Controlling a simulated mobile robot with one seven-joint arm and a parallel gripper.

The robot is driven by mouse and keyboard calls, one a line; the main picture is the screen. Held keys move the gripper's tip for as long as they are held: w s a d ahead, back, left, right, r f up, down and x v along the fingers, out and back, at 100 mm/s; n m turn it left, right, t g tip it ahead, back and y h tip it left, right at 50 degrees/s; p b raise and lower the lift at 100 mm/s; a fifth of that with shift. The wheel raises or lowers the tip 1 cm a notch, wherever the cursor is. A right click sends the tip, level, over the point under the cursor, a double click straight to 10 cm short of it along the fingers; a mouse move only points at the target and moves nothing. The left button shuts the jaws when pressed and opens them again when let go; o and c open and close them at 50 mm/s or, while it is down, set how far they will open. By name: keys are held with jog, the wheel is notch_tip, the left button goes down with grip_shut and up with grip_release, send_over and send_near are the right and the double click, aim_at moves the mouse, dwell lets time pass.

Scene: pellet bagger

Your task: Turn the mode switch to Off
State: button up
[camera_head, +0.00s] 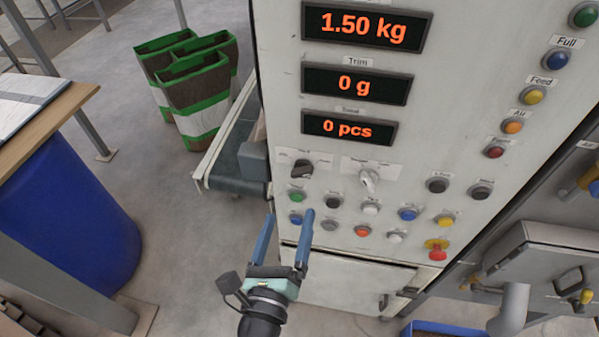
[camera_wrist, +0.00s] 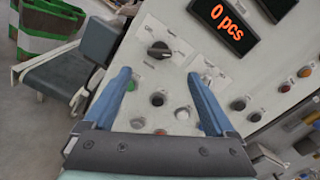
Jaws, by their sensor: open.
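Two rotary switches sit side by side on the white control panel, below the displays. The left one is a black knob (camera_head: 301,169), and the right one is a pale grey knob (camera_head: 368,181). Their labels are too small to read, so I cannot tell which is the mode switch. The black knob (camera_wrist: 160,50) shows between my fingers in the wrist view, and the pale knob (camera_wrist: 212,74) lies to its right, partly near the right finger. My gripper (camera_head: 289,215) is open and empty, in front of the panel and below the black knob.
Several coloured push buttons (camera_head: 408,213) sit below the knobs, with a red emergency button (camera_head: 437,250) lower right. A conveyor (camera_head: 232,150) stands left of the panel, with green-and-brown bags (camera_head: 195,85) behind. A blue drum (camera_head: 75,215) stands at left under a wooden table (camera_head: 45,122).

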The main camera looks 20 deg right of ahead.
aim_at(300, 175)
jog(key=p+x, duration=0.1)
jog(key=x, duration=0.9)
jog(key=shift+w+d, duration=0.25)
jog(key=shift+w, duration=0.1)
jog(key=c, duration=1.4)
